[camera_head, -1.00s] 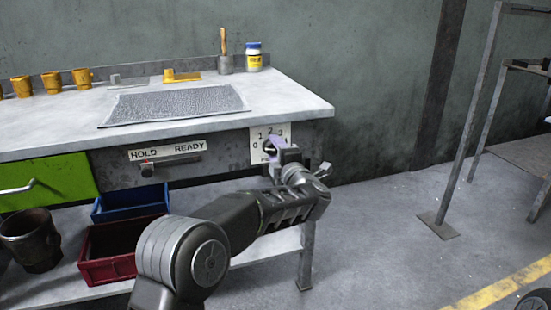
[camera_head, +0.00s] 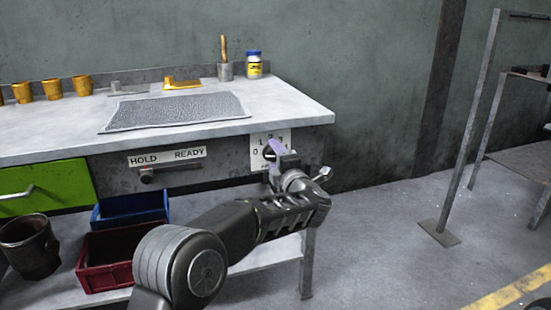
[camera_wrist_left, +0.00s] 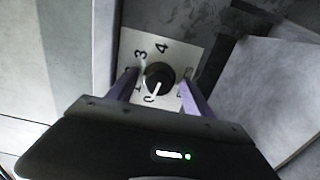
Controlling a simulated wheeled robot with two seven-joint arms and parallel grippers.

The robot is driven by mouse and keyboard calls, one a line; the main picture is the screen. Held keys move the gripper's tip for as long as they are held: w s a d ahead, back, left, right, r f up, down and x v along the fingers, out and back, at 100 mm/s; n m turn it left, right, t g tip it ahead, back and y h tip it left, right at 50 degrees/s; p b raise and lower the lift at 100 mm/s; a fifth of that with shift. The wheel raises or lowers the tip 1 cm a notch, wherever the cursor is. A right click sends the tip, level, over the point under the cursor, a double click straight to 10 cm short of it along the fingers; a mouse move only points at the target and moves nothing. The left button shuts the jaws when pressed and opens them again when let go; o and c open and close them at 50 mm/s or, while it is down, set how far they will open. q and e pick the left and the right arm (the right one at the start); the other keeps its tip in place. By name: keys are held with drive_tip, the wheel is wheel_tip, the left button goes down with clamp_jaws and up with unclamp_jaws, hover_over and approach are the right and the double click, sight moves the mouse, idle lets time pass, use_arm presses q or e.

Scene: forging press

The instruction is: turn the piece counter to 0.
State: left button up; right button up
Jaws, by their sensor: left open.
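The piece counter is a dark round knob (camera_wrist_left: 159,77) with a white pointer line on a pale plate marked with digits. In the left wrist view the pointer line points toward the 0 at the plate's lower edge. The plate (camera_head: 284,136) also shows on the bench front in the head view, where my gripper partly covers the knob. My left gripper (camera_head: 277,153) is open in front of the plate. In the left wrist view its two lilac fingers (camera_wrist_left: 160,92) stand on either side of the knob, with visible gaps. My right gripper is not in view.
A HOLD/READY slider (camera_head: 147,174) sits left of the counter on the bench front. Blue (camera_head: 131,210) and red (camera_head: 104,278) bins stand on the lower shelf. A metal stand (camera_head: 440,234) is at the right. The floor between bench and stand is clear.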

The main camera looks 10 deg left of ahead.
use_arm(q)
drive_tip(key=p+v, duration=0.2)
drive_tip(key=v, duration=0.5)
drive_tip(key=shift+s+d, duration=0.25)
drive_tip(key=shift+s, duration=0.1)
